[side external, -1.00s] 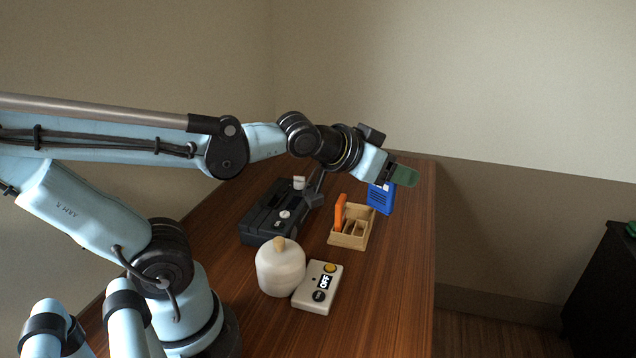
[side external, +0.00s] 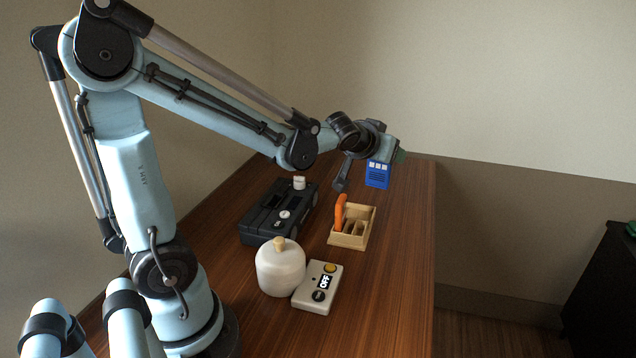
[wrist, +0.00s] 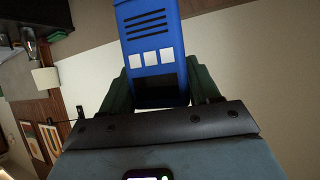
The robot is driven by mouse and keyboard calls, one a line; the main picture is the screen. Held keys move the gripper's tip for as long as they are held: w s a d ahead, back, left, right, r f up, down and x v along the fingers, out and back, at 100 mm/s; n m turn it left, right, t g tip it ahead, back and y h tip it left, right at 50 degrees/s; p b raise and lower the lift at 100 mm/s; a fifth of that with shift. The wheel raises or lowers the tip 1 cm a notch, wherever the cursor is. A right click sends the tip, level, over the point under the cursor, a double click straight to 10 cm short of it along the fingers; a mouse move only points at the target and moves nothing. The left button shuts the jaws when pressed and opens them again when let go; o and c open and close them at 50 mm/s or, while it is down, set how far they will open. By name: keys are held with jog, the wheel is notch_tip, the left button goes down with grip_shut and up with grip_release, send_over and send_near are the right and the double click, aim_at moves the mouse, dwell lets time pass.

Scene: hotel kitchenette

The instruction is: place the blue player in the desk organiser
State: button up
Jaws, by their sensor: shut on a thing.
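The blue player (side external: 377,178) hangs at my gripper (side external: 396,156), above the far part of the table. In the wrist view the player (wrist: 150,38) sits between the two dark green fingers of my gripper (wrist: 162,84), which are shut on it. Its three white squares and dark slots show there. The desk organiser (side external: 350,240) is a light wooden box with compartments on the table, lower and nearer the camera than the player. An orange-handled thing (side external: 340,212) stands in its left part. The player is clear of the organiser.
Left of the organiser is a black device (side external: 262,222). Nearer stand a cream pot with a knob (side external: 281,270) and a grey box reading OFF (side external: 318,288). The wooden table (side external: 395,270) is bare along its right side.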

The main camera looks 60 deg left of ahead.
jog(key=shift+n+g+y, duration=0.3)
jog(key=shift+n+y, duration=0.4)
jog(key=shift+y, duration=0.2)
jog(key=shift+w+a+f, duration=0.2)
jog(key=shift+a+f, duration=2)
jog(key=shift+a, duration=0.4)
jog(key=shift+w+a+f, duration=0.15)
jog(key=shift+a+f, duration=2.05)
jog(key=shift+a, duration=0.45)
jog(key=shift+w+a+f, duration=0.2)
jog(key=shift+a+f, duration=2)
jog(key=shift+a, duration=0.4)
jog(key=o, duration=1.1)
jog(key=shift+f, duration=0.1)
